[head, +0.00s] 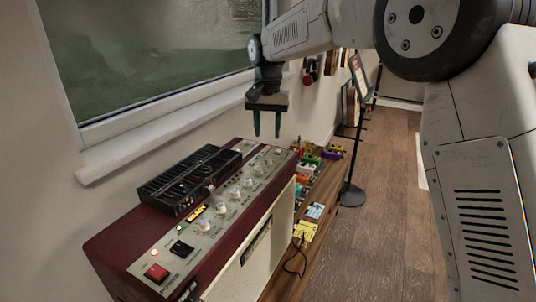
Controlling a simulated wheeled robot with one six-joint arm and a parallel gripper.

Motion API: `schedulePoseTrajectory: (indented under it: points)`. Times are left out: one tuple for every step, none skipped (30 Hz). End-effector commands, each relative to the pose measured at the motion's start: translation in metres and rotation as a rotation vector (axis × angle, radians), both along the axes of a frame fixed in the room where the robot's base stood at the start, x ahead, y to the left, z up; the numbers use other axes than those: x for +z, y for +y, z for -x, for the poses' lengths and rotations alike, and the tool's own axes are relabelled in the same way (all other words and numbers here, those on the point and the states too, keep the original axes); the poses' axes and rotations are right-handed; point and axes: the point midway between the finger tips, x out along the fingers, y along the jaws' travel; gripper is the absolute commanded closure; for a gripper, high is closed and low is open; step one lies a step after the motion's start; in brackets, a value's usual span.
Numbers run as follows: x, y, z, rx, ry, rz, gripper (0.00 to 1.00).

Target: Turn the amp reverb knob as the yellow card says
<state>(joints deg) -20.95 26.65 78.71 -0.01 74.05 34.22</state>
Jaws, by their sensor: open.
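A dark red amp (118,232) stands below the window, with a pale control panel on its top. A row of several pale knobs (235,195) runs along the panel; their labels are too small to read, so I cannot tell which is reverb.
A black slotted unit (188,180) sits on the amp beside the knobs. A red power switch (157,272) is at the near end. Colourful pedals (308,172) and a yellow box (304,232) with a cable lie on a wooden surface right of the amp. A black stand (352,190) stands beyond; the floor (390,220) is open.

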Motion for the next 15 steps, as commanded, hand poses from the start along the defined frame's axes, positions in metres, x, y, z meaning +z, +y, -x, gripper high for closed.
schedulePoseTrajectory:
  points:
    - [-0.005,-0.001,0.002,-0.019,0.010,0.004,0.60]
    - [-0.007,-0.001,0.002,-0.026,0.010,0.004,0.60]
    - [-0.010,-0.001,0.002,-0.032,0.010,0.003,0.60]
    - [-0.013,-0.001,0.002,-0.034,0.011,0.004,0.60]
    - [-0.017,-0.001,0.003,-0.034,0.012,0.004,0.60]
    - [-0.023,-0.001,0.003,-0.034,0.013,0.005,0.60]
    - [-0.027,-0.001,0.003,-0.033,0.012,0.004,0.60]
    - [-0.032,-0.001,0.003,-0.033,0.013,0.005,0.60]
    - [-0.039,-0.001,0.003,-0.033,0.013,0.005,0.60]
    - [-0.044,-0.001,0.003,-0.032,0.012,0.004,0.60]
    - [-0.049,-0.001,0.003,-0.032,0.013,0.005,0.60]
    - [-0.055,-0.001,0.003,-0.032,0.012,0.004,0.60]
    - [-0.060,-0.001,0.003,-0.032,0.012,0.004,0.60]
    - [-0.064,-0.002,0.003,-0.032,0.013,0.005,0.60]
    - [-0.069,-0.001,0.003,-0.032,0.012,0.004,0.60]
